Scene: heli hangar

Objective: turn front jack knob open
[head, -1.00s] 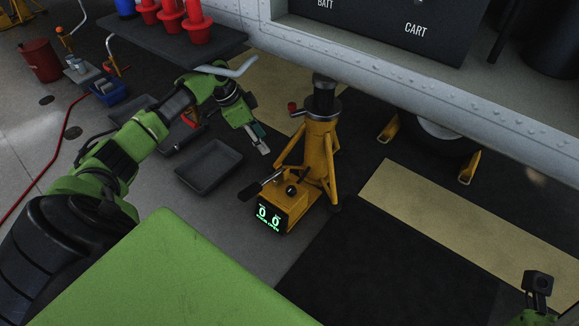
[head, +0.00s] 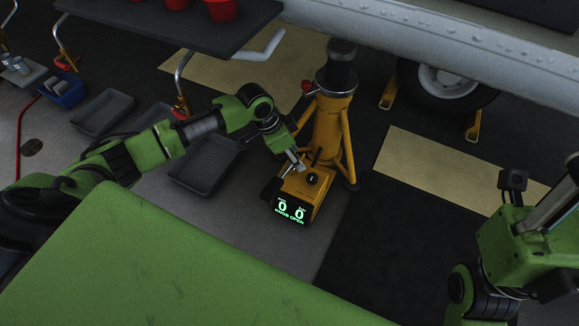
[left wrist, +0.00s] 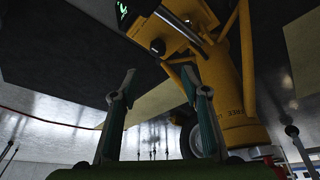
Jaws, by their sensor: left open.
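The yellow jack (head: 327,128) stands upright on the dark floor. Its low yellow control box (head: 308,193) carries a round black knob (head: 312,178) on top. A green-lit display (head: 290,212) on the box front shows two zeros and small text that appears to read "KNOB OPEN". My left gripper (head: 293,166) is just left of the knob, above the box, and looks apart from the knob. In the left wrist view its two fingers (left wrist: 160,80) are spread with nothing between them; the jack (left wrist: 232,100) appears upside down beyond them. My right gripper does not show; only part of that arm does.
A dark table (head: 190,22) with red items stands at the back left. Grey trays (head: 204,165) lie on the floor left of the jack. The aircraft wheel (head: 447,82) sits between yellow chocks behind right. The dark mat (head: 385,235) right of the box is clear.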

